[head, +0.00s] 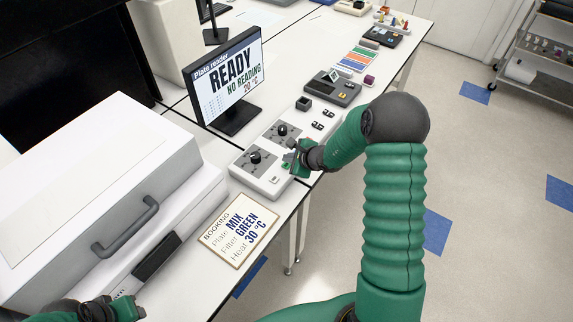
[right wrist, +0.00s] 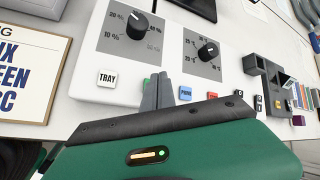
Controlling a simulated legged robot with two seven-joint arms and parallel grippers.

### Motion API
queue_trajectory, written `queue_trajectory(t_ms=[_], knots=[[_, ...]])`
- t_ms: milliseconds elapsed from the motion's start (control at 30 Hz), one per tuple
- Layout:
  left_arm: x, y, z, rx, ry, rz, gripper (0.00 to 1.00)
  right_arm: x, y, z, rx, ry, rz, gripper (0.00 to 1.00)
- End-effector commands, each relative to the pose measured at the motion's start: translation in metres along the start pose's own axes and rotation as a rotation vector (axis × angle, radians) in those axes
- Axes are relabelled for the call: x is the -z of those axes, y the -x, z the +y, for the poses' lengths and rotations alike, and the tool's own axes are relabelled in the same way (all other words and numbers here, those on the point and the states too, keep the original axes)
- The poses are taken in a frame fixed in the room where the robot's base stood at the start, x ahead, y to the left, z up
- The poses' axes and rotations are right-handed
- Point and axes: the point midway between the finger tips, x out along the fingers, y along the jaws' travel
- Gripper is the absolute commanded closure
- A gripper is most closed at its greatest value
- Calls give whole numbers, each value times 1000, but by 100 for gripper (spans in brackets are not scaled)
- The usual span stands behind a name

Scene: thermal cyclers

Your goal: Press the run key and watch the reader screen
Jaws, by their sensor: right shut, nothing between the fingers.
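The reader screen (head: 228,80) shows "Plate reader", "READY", "NO READING" and "20 °C". In front of it lies a white control panel (head: 250,172) with two black dials (right wrist: 137,23) (right wrist: 208,50). Its front row holds a white TRAY key (right wrist: 107,78), a blue PRIME key (right wrist: 185,93) and a red key (right wrist: 212,96). A green key sits partly behind my fingers; its label is hidden, and I read no run label. My right gripper (head: 290,163) is shut and empty, its fingertips (right wrist: 158,88) at the key row between TRAY and PRIME. Contact is unclear. My left gripper (head: 118,305) is partly cut off.
A booking card (head: 238,231) reads MIX, GREEN, 30 °C. A large white instrument (head: 95,190) with a grey handle stands at the left. Small black items and a grey device (head: 333,88) lie farther along the bench.

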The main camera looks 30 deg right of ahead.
Motion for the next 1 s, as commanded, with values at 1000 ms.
queue_trajectory(t_ms=[1000], knots=[[-2, -10, 0, 0, 0, 0, 64, 3, -4, 4, -1, 0, 0, 100]])
